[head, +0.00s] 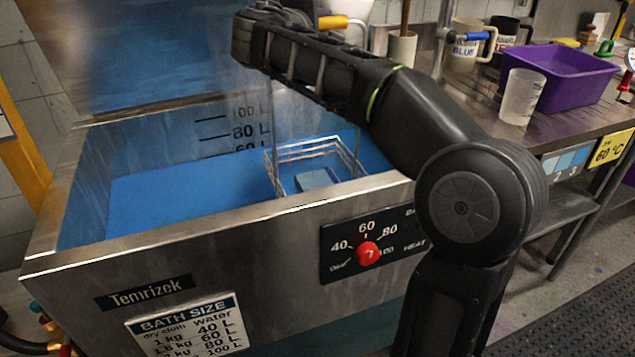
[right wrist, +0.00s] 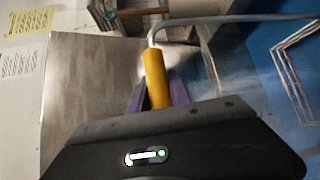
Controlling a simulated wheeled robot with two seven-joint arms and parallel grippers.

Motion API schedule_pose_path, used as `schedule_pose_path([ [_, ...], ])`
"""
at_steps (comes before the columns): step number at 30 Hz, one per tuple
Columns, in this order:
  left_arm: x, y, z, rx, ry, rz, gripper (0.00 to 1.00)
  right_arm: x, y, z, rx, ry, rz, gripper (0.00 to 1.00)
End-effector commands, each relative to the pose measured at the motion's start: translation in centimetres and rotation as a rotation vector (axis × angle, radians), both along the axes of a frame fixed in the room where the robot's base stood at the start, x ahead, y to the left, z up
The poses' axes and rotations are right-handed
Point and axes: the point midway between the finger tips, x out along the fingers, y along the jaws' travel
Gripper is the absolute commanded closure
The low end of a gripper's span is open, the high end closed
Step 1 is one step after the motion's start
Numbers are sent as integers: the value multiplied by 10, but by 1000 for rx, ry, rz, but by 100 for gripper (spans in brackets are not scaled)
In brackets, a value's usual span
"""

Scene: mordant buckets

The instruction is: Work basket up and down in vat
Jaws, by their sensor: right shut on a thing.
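The steel vat (head: 230,217) holds blue liquid (head: 180,190), with its walls showing above the surface. A wire basket (head: 300,152) sits at the vat's right side, its rim above the liquid, with a blue-grey piece (head: 318,180) inside. Thin rods rise from the basket towards a yellow handle grip (head: 334,21), which also shows in the right wrist view (right wrist: 156,75). My right gripper (head: 316,20) is shut on this grip, above the vat; its purple fingers flank the grip in the right wrist view (right wrist: 154,92). My arm hides part of the rods. My left gripper is out of view.
A steel bench on the right bears a purple tub (head: 560,75), a clear beaker (head: 521,97) and labelled mugs (head: 466,45). A red knob (head: 368,254) is on the vat's front panel. The liquid left of the basket is clear.

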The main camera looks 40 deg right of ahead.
Motion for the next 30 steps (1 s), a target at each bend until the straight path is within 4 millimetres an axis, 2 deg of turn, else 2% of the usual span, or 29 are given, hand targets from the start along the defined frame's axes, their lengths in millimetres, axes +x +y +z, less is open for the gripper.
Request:
schedule_pose_path([
  [1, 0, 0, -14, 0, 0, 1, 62, 0, 0, -12, -2, -3, 0, 100],
  [3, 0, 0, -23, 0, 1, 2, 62, 0, 0, -22, -3, -4, 0, 100],
  [16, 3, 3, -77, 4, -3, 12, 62, 0, 0, -81, -2, -2, 1, 100],
  [24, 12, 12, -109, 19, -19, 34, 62, 0, 0, -117, -2, -5, 1, 100],
  [30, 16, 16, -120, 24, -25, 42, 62, 0, 0, -130, -2, -5, 1, 100],
])
